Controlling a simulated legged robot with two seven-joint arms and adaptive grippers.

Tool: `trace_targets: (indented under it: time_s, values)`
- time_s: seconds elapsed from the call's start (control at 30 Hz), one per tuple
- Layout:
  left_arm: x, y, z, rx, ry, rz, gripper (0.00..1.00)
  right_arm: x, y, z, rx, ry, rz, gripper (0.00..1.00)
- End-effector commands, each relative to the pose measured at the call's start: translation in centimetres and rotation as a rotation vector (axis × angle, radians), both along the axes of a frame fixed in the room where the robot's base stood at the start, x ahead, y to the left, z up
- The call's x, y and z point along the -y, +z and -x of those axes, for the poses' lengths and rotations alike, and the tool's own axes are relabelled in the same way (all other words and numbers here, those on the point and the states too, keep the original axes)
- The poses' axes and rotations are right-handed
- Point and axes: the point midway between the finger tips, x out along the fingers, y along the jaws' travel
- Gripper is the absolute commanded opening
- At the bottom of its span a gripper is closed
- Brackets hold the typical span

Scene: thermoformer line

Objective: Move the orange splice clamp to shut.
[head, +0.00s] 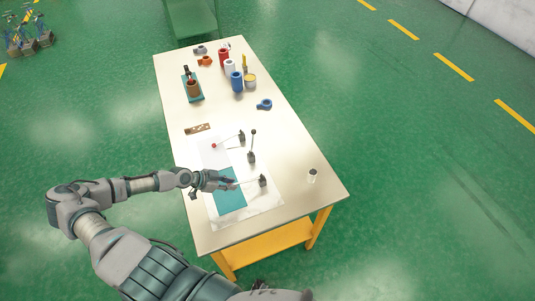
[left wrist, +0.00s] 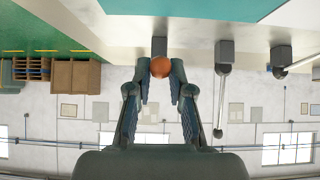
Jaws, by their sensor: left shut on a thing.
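The orange splice clamp shows as a round orange knob (left wrist: 160,66) in the left wrist view, with its grey base block (left wrist: 159,46) behind it. In the head view its dark base (head: 263,181) stands near the front of the table, and its thin pale lever leans left to my gripper. The knob is hidden by the fingers there. My left gripper (head: 228,181) is shut on the knob, one finger on each side; it also shows in the left wrist view (left wrist: 160,76). My right gripper is in neither view.
A lever with a red knob (head: 214,146) leans left, and one with a dark knob (head: 253,131) stands upright, both beyond the clamp. A teal sheet (head: 232,203) lies by my gripper. A small cup (head: 312,175) stands at right. Bottles and cans stand farther back.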

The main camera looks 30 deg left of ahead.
Motion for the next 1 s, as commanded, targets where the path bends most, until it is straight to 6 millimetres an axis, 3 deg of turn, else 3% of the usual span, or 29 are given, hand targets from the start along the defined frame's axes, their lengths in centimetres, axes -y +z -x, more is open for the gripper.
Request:
trace_targets:
  time_s: [0.6,1.0]
  values:
    - [-0.6,-4.0,0.6,-0.005,0.002,-0.003,0.00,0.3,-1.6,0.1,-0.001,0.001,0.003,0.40]
    - [-0.6,-4.1,0.6,-0.004,0.001,-0.003,0.00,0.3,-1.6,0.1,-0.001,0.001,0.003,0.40]
